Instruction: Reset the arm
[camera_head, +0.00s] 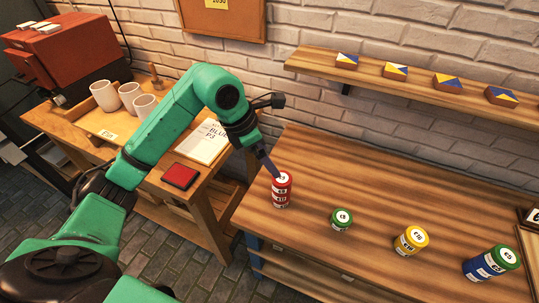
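My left arm is green and reaches in from the left over the small table. Its gripper (271,167) points down at the top of a red cylinder (282,195), which stands upright near the left end of the long wooden table (400,170). The fingertips are at or just above the cylinder's white top; I cannot tell if they touch. The fingers are seen edge-on and small, so their opening is unclear. My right gripper is not in view.
On the long table stand a short green cylinder (341,219), a yellow one (411,240) and a blue one with a green top (491,263). A wall shelf (420,86) holds several painted blocks. The small table carries white cups (130,97), a paper (203,141) and a red pad (180,176).

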